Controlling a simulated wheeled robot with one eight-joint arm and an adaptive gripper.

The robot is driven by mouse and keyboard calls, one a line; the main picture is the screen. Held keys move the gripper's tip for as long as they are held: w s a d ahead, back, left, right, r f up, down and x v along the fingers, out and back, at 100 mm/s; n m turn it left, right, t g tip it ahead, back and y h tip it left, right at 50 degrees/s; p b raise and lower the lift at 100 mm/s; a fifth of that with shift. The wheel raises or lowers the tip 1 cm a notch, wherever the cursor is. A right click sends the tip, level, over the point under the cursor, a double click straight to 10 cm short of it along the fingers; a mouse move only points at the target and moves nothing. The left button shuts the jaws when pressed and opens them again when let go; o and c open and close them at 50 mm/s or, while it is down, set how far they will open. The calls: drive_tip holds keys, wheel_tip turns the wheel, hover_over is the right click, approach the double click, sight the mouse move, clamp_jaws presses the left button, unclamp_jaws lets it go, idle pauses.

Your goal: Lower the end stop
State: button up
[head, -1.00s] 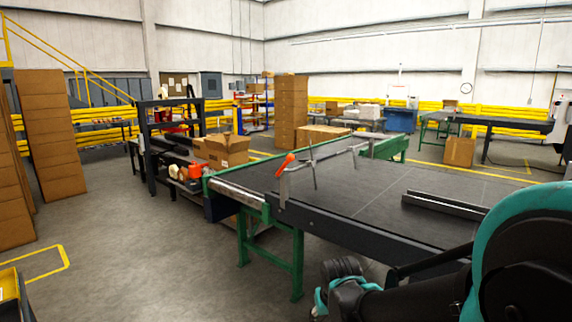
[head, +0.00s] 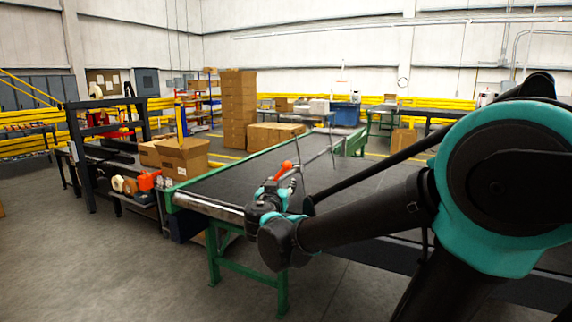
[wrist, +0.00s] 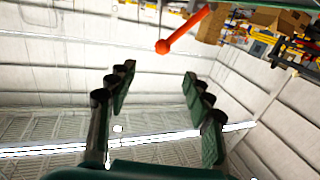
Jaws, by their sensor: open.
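The end stop is a thin grey metal bar frame (head: 318,160) standing up over the dark conveyor belt. Its orange handle (head: 286,169) shows just past my gripper in the head view. In the wrist view the orange handle (wrist: 183,30) slants across the top, ahead of and apart from my fingertips. My gripper (wrist: 157,80) is open, with nothing between its two dark fingers. In the head view my arm reaches left across the belt, and my gripper (head: 277,190) is close to the handle. My arm hides the lower part of the end stop.
The conveyor (head: 240,184) has a green frame and a metal end roller. Open cardboard boxes (head: 182,157) and tape rolls sit on a dark bench at left. A tall box stack (head: 238,110) stands behind. The floor at front left is clear.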

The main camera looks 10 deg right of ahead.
sight(287, 166)
drive_tip(key=x, duration=1.1)
drive_tip(key=a+x, duration=0.1)
drive_tip(key=x, duration=0.5)
drive_tip(key=shift+w+d+r, duration=0.15)
drive_tip(key=shift+w+r, duration=0.15)
drive_tip(key=shift+w, duration=0.15)
clamp_jaws()
